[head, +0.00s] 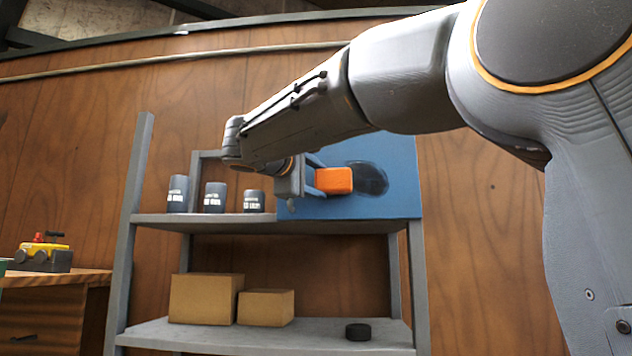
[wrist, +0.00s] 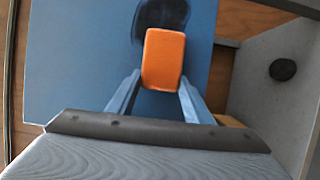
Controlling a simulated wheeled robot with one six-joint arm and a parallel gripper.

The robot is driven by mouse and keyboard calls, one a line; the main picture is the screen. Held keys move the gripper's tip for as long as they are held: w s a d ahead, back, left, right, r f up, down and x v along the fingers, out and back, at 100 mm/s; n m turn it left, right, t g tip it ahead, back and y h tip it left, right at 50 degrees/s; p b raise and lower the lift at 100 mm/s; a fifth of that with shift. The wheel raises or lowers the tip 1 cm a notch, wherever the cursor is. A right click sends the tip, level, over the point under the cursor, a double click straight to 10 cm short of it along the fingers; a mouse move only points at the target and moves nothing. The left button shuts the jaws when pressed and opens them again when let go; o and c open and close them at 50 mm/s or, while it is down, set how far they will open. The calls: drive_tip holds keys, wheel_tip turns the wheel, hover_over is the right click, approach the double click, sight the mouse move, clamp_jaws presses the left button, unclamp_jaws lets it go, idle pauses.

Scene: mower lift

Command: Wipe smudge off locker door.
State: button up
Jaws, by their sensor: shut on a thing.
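The blue locker door (head: 402,165) stands upright at the right of the upper shelf; it also fills much of the wrist view (wrist: 75,70). A dark smudge (head: 372,178) is on the door, just right of the orange block in the head view. In the wrist view the smudge (wrist: 160,14) shows beyond the block, which hides part of it. My gripper (head: 316,180) is shut on the orange block (head: 335,181); in the wrist view the block (wrist: 163,60) sits between both fingers. I cannot tell whether the block touches the door.
Several dark cans (head: 215,196) stand on the upper shelf (head: 180,218), left of the door. Two cardboard boxes (head: 205,299) and a black puck (head: 358,332) sit on the lower shelf (head: 320,333). A wooden bench (head: 50,310) with a yellow machine (head: 45,257) is at the left.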

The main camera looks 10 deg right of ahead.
sight(331, 179)
drive_tip(key=shift+s+d+b, duration=0.3)
drive_tip(key=shift+d+b, duration=0.1)
drive_tip(key=shift+d, duration=0.35)
drive_tip(key=shift+s+d+b, duration=0.25)
drive_tip(key=shift+d+b, duration=0.1)
drive_tip(key=shift+d, duration=0.35)
drive_tip(key=shift+s+d+b, duration=0.55)
drive_tip(key=shift+d+b, duration=0.15)
drive_tip(key=shift+d, duration=1.05)
drive_tip(key=shift+s+d+b, duration=0.5)
drive_tip(key=shift+d+b, duration=0.15)
drive_tip(key=shift+d, duration=1.1)
drive_tip(key=shift+s+d+b, duration=0.55)
drive_tip(key=shift+d+b, duration=0.15)
drive_tip(key=shift+d, duration=1.05)
